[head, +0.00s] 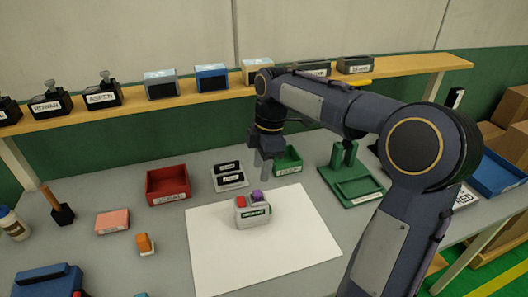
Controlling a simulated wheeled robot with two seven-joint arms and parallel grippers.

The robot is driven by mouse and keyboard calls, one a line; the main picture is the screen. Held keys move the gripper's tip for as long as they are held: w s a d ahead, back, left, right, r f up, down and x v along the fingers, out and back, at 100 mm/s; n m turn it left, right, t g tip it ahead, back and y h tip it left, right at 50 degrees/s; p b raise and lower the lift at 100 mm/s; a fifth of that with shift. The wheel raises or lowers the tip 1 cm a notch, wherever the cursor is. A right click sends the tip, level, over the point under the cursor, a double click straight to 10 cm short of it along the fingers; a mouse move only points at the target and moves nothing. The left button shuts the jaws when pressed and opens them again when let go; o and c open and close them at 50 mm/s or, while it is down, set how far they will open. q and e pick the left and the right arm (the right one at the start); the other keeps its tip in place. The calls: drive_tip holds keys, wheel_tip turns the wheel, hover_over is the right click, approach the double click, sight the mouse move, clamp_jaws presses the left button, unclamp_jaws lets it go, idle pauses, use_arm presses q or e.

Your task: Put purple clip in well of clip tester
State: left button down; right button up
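A small grey device with a green-lettered label, which looks like the clip tester (253,217), stands on the white sheet near the middle. A small purple piece, which looks like the purple clip (257,196), shows at its top right, beside a red piece (241,202) at its top left. I cannot tell how deep the purple piece sits in the device. My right gripper (264,170) points down just behind and above the purple piece, apart from it in the picture. Its fingers look empty, but their gap is too small to judge. My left gripper is out of view.
A red bin (168,181), black-and-white labelled blocks (229,177), a green bin (288,163) and a green stand (350,183) surround the white sheet (290,245). The sheet's front is clear. A wooden shelf (215,94) with several boxes runs behind.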

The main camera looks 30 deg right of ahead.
drive_tip(key=s+a+r+m+t, duration=0.2)
drive_tip(key=s+a+m+t, duration=0.15)
drive_tip(key=s+m, duration=0.75)
drive_tip(key=s+a+f+m+t+y, duration=0.1)
drive_tip(key=s+a+f+m, duration=0.1)
drive_tip(key=s, duration=0.3)
drive_tip(key=s+a+f+m+y, duration=0.1)
drive_tip(key=s+a+f+m, duration=0.2)
drive_tip(key=s+f+m, duration=0.1)
drive_tip(key=shift+s+f+t, duration=0.35)
drive_tip(key=shift+s+f, duration=0.1)
drive_tip(key=shift+s, duration=0.5)
